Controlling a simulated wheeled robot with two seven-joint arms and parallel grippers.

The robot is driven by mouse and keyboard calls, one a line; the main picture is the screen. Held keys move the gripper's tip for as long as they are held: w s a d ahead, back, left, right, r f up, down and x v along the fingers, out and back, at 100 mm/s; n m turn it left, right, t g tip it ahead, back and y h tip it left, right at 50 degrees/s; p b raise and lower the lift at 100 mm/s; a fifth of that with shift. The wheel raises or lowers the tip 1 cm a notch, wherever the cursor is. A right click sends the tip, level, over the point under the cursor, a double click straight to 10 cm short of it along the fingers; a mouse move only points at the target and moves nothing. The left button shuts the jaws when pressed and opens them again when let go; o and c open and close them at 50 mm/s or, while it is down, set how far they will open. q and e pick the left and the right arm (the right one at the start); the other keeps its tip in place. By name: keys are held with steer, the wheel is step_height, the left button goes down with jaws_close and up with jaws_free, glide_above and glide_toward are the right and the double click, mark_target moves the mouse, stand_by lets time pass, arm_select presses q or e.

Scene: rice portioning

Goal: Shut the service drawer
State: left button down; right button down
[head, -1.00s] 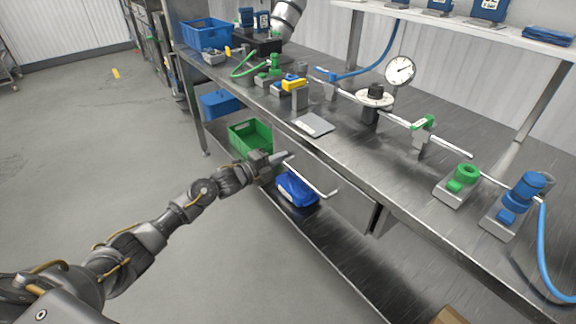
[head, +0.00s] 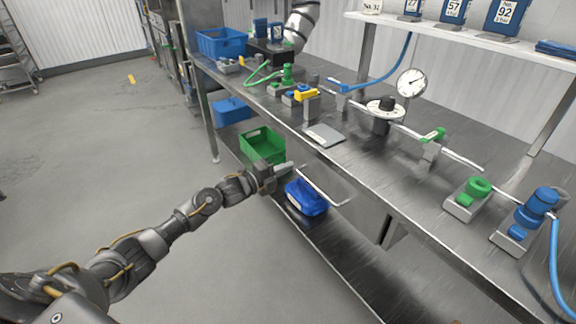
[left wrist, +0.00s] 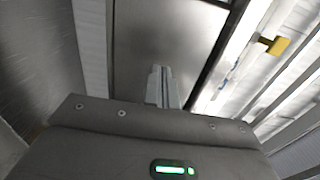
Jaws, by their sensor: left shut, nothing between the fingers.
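The service drawer's grey front (head: 364,218) is under the bench's front edge, with a thin bar handle (head: 313,183) standing out from it. I cannot tell whether a gap remains behind the front. My left gripper (head: 286,168) is shut and empty, its fingertips close to the handle's left end. Whether they touch is too small to tell. In the left wrist view the closed fingers (left wrist: 161,86) point at a smooth grey panel (left wrist: 165,38). My right gripper is not in view.
The bench top (head: 370,165) holds a grey plate (head: 324,134), a dial gauge (head: 411,82) and several fittings.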

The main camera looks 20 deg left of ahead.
arm_select(q)
steer(key=v, duration=1.1)
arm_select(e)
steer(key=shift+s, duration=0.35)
arm_select(q)
steer(key=shift+s+f, duration=0.1)
steer(key=shift+s, duration=0.05)
steer(key=shift+f, duration=0.1)
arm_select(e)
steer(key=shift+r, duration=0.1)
